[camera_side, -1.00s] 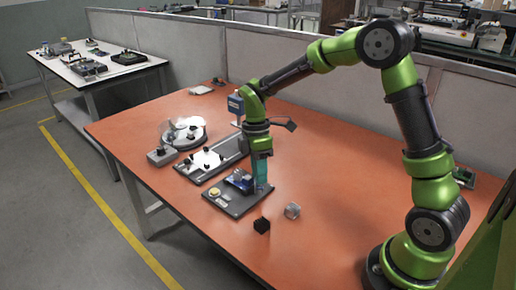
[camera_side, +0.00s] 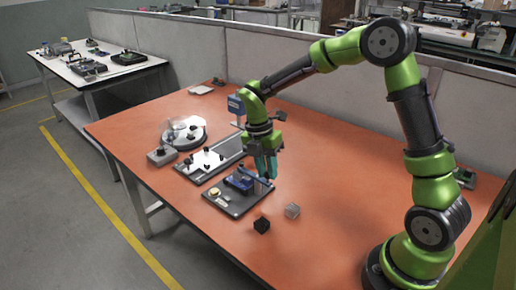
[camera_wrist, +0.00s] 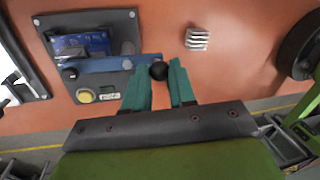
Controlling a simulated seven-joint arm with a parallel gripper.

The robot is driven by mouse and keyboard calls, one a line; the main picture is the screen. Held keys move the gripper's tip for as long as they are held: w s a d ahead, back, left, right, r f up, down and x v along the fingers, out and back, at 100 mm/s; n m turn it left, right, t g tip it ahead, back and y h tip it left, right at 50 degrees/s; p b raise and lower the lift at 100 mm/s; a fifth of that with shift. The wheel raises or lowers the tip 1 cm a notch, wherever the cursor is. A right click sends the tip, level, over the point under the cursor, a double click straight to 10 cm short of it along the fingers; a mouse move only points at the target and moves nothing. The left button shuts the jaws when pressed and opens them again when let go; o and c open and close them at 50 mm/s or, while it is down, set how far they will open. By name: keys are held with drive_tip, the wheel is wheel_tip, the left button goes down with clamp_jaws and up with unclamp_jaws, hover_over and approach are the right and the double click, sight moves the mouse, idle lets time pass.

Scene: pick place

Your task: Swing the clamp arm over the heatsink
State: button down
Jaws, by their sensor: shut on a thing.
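The clamp arm is a blue bar (camera_wrist: 108,64) with a black ball knob (camera_wrist: 158,70) at its outer end. It also shows in the side view (camera_side: 256,179). My gripper (camera_wrist: 165,88) has its teal fingers closed around the knob; it also shows in the side view (camera_side: 268,176). The bar reaches from the dark fixture plate (camera_wrist: 112,22) past its edge, along the near side of a blue circuit board (camera_wrist: 92,42). A silvery finned block (camera_wrist: 197,38), which looks like a heatsink, lies loose on the table beside the plate. Whether another heatsink sits on the board is unclear.
A black cube (camera_side: 261,225) stands on the table near the fixture. A yellow button (camera_wrist: 84,95) is on the plate. A second grey fixture (camera_side: 208,160) and a round device (camera_side: 185,133) stand at the left.

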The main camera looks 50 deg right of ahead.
sight(256, 178)
idle(0.5)
drive_tip(key=c, duration=0.9)
unclamp_jaws()
drive_tip(key=shift+c, duration=0.2)
drive_tip(key=w+r, duration=0.3)
drive_tip(key=r, duration=1.3)
drive_tip(key=shift+a+r, duration=0.3)
drive_tip(key=shift+w, duration=0.1)
